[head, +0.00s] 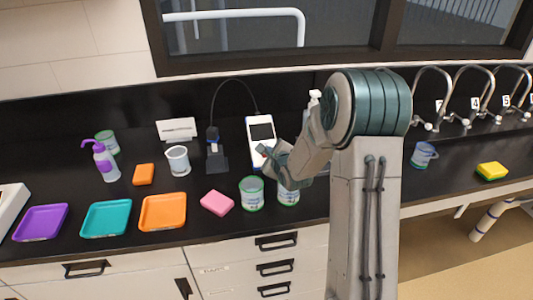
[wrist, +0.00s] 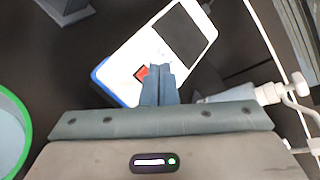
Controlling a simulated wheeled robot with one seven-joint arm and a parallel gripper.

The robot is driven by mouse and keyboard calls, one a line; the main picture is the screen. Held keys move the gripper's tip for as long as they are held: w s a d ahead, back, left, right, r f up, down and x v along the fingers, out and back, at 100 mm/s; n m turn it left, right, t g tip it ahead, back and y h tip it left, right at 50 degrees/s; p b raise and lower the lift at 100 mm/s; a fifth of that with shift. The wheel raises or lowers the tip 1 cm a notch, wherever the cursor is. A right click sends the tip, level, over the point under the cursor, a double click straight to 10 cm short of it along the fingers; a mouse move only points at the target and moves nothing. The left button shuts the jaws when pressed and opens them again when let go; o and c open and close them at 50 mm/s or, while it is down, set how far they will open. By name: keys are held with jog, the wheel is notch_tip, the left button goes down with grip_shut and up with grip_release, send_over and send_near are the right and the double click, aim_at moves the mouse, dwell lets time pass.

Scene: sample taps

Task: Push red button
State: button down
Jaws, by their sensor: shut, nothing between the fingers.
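The red button (wrist: 142,72) is on the face of a white device with a blue edge (wrist: 122,62) in the wrist view, below its dark screen. The same white device (head: 259,121) stands on the black counter in the head view, where I cannot make out the button. My gripper (wrist: 160,72) is shut and empty. Its fingertips appear over the lower part of the device, just right of the button, and cover part of that area. I cannot tell whether they touch it. In the head view my gripper (head: 266,158) is at the device's lower end.
A pink sponge (head: 217,203) and an orange tray (head: 163,212) lie farther left. A dark stand (head: 215,155) is left of the device. Taps (head: 432,95) are at right.

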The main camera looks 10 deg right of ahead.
jog(key=s+r+p, duration=0.1)
jog(key=r+p, duration=0.1)
jog(key=r, duration=0.1)
jog(key=s+r+p, duration=0.1)
jog(key=r, duration=0.1)
jog(key=shift+s+r, duration=0.2)
jog(key=shift+s, duration=0.1)
dwell(0.5)
jog(key=s+r+n+g, duration=0.2)
jog(key=s+n+g, duration=0.1)
jog(key=s+n, duration=0.5)
jog(key=s+r+n+g+h, duration=0.1)
jog(key=s+r+n+g, duration=0.2)
jog(key=s+n, duration=0.5)
jog(key=s+r+n+g+h, duration=0.1)
jog(key=s+r+n+g, duration=0.2)
jog(key=s, duration=1.4)
jog(key=n+g, duration=0.1)
jog(key=n, duration=0.3)
jog(key=shift+s+a+r+n, duration=0.15)
jog(key=shift+s+a+n, duration=0.05)
jog(key=shift+s+n, duration=0.2)
